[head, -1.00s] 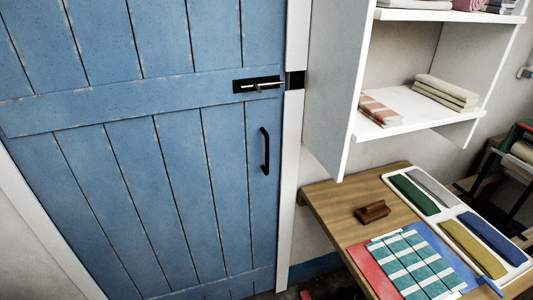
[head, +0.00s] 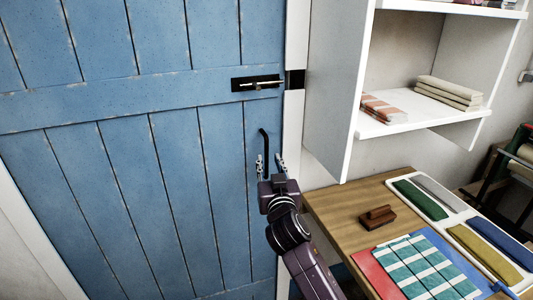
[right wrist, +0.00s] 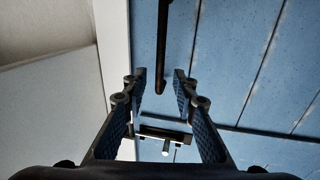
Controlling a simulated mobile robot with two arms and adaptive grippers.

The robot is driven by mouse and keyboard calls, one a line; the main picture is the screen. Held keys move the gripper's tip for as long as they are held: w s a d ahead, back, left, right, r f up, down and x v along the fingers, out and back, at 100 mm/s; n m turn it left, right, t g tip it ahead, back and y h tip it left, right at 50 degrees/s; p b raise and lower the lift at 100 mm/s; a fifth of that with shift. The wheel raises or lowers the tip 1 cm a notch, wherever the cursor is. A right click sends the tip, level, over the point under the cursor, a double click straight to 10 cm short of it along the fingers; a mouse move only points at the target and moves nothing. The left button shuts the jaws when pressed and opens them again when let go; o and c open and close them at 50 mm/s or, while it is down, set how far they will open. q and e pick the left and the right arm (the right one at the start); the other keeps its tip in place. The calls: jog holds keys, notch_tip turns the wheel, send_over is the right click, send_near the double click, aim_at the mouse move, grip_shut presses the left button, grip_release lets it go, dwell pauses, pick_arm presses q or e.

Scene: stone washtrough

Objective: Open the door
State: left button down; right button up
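The blue plank door (head: 170,190) fills the left of the head view and looks closed against its white frame (head: 293,130). A black vertical pull handle (head: 265,142) is near its right edge. Above it is a black bolt plate with a metal rod (head: 257,84); I cannot tell whether the rod reaches the frame. My right gripper (head: 270,163) is open at the handle's lower part, which it partly hides. In the right wrist view, the handle (right wrist: 172,50) lines up with the gap between the open fingers (right wrist: 160,82); contact is not clear. My left gripper is out of view.
A wooden table (head: 340,205) stands right of the door, close to my right arm, with a brown block (head: 377,217), striped cloth (head: 425,268) and a white tray (head: 452,215) of coloured cloths. White shelves (head: 425,118) hang above it.

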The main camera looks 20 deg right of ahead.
aim_at(267, 152)
jog(key=shift+w+d, duration=0.15)
jog(key=shift+w, duration=0.95)
jog(key=shift+w+d, duration=0.2)
jog(key=shift+w, duration=0.85)
jog(key=shift+w+d, duration=0.15)
jog(key=shift+w, duration=0.95)
jog(key=shift+c, duration=0.3)
grip_shut()
